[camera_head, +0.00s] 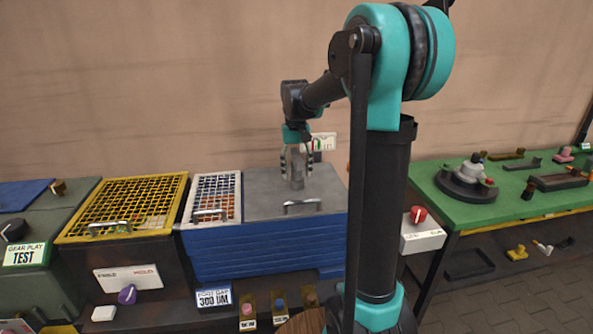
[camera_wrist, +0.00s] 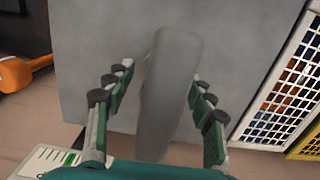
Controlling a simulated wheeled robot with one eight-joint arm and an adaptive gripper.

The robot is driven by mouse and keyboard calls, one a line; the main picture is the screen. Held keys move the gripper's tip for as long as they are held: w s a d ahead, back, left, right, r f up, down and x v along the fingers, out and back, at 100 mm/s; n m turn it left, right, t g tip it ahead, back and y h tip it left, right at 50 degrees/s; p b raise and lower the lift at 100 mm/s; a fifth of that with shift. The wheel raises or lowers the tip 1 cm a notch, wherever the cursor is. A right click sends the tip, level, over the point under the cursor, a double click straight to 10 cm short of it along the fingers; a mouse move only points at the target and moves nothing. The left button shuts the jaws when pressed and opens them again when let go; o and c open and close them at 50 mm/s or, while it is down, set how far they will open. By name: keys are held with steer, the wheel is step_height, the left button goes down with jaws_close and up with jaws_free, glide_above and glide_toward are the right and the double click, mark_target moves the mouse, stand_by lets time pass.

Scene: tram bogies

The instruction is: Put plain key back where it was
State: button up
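My gripper (camera_head: 297,172) is over the grey lid (camera_head: 262,193) of the blue box, with its fingers pointing down. A plain grey elongated piece (camera_wrist: 168,95) stands between the fingers; it also shows in the head view (camera_head: 297,183). It may be the plain key, but no label shows. In the wrist view my gripper (camera_wrist: 160,92) has its fingers spread on both sides of the piece. A gap shows on the left; the right pads look close to it, and contact there cannot be told.
A metal handle (camera_head: 303,206) stands at the lid's front edge. White (camera_head: 213,198) and yellow (camera_head: 128,207) mesh lids lie to the left. Several coloured knobs in brass holders (camera_head: 248,323) line the front shelf. A green table (camera_head: 470,210) with parts stands at the right.

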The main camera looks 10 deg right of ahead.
steer(key=shift+r, duration=0.1)
steer(key=r, duration=0.8)
steer(key=w+r, duration=0.1)
steer(key=r, duration=0.3)
steer(key=shift+s, duration=0.1)
